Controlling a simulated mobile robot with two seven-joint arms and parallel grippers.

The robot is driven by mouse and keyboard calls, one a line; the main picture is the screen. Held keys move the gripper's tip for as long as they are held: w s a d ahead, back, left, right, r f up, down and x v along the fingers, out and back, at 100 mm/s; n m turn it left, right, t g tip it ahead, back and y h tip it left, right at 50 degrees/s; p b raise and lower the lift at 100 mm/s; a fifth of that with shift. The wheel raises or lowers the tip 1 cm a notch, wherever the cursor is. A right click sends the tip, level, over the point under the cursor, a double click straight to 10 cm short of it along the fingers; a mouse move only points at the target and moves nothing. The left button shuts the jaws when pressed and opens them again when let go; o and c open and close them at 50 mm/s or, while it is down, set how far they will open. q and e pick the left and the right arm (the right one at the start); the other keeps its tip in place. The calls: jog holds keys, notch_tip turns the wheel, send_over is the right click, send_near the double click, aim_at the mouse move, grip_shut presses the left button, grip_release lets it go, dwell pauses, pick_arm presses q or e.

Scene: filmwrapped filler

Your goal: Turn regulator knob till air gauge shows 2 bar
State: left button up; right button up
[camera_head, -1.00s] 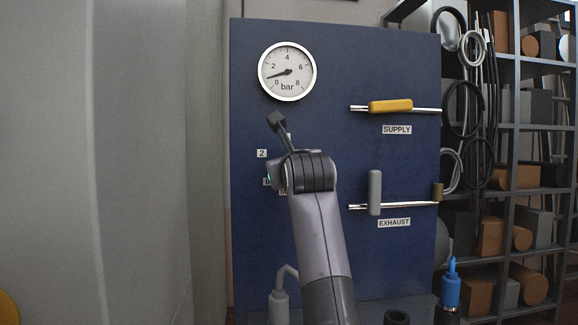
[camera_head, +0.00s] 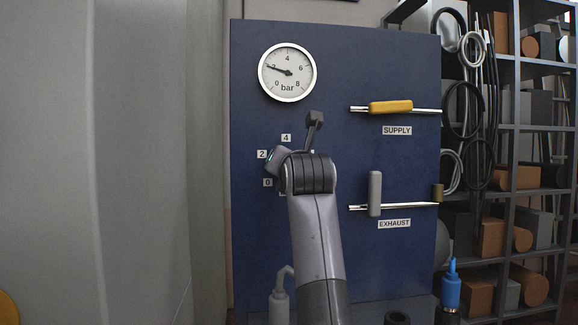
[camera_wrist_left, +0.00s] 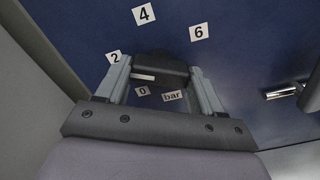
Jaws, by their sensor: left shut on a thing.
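The air gauge (camera_head: 287,72) is a white round dial at the upper left of the blue panel, with its needle pointing left at about the 2 mark. The regulator knob (camera_wrist_left: 170,68) is black with a white mark on its left side, which faces between the labels 2 (camera_wrist_left: 114,57) and 0 (camera_wrist_left: 143,91). My left gripper (camera_wrist_left: 158,68) is shut on the knob, one grey finger on each side. In the head view my wrist hides the knob. My right gripper is out of view.
On the blue panel (camera_head: 340,60), a yellow SUPPLY handle (camera_head: 390,106) lies horizontal and a grey EXHAUST handle (camera_head: 375,193) stands upright, both right of my arm. A grey bottle (camera_head: 279,306) and a blue bottle (camera_head: 450,290) stand low in front. Shelves fill the right.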

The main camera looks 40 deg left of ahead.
pick_arm(q)
jog(key=shift+m, duration=1)
jog(key=o, duration=1)
jog(key=shift+o, duration=0.2)
jog(key=b+v, duration=0.1)
jog(key=v, duration=0.6)
